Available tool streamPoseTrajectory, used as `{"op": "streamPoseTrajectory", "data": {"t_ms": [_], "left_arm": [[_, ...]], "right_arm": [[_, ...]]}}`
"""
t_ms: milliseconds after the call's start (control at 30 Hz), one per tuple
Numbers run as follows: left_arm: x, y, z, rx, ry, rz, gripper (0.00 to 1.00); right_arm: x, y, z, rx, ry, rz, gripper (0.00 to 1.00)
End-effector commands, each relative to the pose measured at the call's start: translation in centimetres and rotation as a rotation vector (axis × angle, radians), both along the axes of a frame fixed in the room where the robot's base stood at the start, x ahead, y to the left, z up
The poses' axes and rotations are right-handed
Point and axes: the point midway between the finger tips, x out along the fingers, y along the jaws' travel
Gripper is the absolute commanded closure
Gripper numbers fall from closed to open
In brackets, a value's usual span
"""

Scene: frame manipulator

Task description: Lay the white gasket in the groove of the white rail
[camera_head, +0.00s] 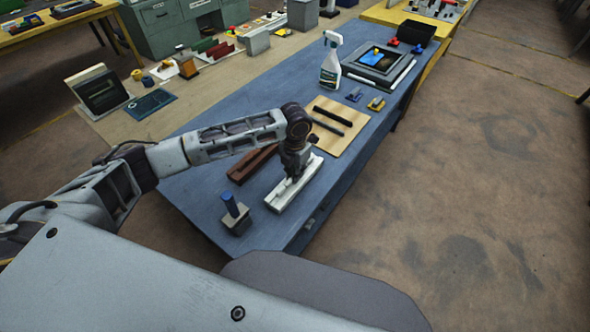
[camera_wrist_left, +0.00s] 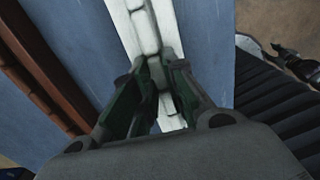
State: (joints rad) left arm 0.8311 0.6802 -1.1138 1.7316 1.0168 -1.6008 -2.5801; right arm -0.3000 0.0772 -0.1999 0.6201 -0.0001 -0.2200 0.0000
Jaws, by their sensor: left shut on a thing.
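The white rail (camera_head: 308,172) lies on the blue table, and it also shows in the left wrist view (camera_wrist_left: 119,22). The white gasket (camera_wrist_left: 146,32) is a pale segmented strip along the rail's middle; I cannot tell how deep it sits in the groove. My left gripper (camera_head: 291,178) points down over the rail. In the left wrist view its fingers (camera_wrist_left: 158,88) are shut on the near part of the gasket and hide some of it and the rail. My right gripper is not in view.
A brown rail (camera_head: 252,163) lies left of the white one. A block with a blue-topped post (camera_head: 235,214) stands at the near end. A wooden board (camera_head: 346,134) with dark strips lies beyond, then a spray bottle (camera_head: 330,68). The table's right edge is close.

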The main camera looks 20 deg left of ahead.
Motion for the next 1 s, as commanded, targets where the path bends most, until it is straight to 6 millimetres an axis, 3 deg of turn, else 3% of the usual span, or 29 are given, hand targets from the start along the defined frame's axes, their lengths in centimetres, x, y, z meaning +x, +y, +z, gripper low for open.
{"op": "streamPoseTrajectory", "data": {"t_ms": [500,533,700,1000], "left_arm": [[0.02,-0.02,-0.56,0.0,-0.001,0.0,1.0],[0.02,-0.02,-0.56,0.0,-0.001,0.0,0.84],[0.02,-0.02,-0.55,0.0,-0.001,0.0,0.62],[0.01,0.0,-0.54,0.0,0.0,0.0,0.61]], "right_arm": [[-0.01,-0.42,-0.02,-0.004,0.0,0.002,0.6],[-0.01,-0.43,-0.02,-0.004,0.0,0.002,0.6],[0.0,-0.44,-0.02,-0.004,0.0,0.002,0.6],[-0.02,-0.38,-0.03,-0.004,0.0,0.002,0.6]]}}
